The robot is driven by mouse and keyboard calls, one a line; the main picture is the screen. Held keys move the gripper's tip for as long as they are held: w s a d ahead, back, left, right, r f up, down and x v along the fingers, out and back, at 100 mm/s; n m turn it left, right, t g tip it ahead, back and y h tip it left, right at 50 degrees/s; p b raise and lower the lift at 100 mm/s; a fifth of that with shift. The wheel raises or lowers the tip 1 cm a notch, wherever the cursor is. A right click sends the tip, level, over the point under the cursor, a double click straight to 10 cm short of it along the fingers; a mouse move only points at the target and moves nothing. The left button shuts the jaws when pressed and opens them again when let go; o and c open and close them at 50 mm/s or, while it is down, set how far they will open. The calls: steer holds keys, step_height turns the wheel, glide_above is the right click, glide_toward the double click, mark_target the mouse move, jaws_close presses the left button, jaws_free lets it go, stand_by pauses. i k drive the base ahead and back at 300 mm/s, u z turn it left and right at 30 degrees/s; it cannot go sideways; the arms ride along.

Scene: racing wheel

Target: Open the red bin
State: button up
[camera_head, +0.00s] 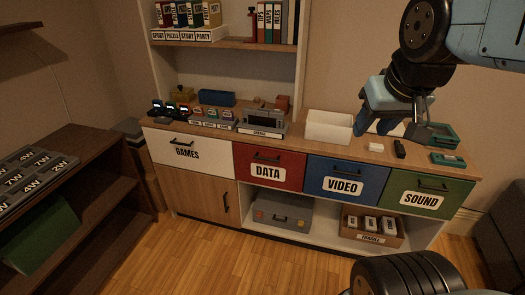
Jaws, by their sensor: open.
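The red bin (271,171) is a drawer front labelled DATA in the long cabinet, between the white GAMES front and the blue VIDEO front. It looks closed, flush with its neighbours. A dark handle (267,158) runs along its upper part, above the white label. My gripper (393,128) is light blue, open and pointing down above the right part of the cabinet top. It is to the right of and higher than the red bin, apart from it. No object shows between its fingers, and it hides part of the cabinet top behind it.
A white open box (328,127) stands on the cabinet top, left of my gripper. The blue VIDEO (344,183) and green SOUND (428,194) drawers are to the right. A dark shelf (90,190) stands at left. The wooden floor (210,255) before the cabinet is clear.

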mark_target(282, 169)
steer(key=i, duration=1)
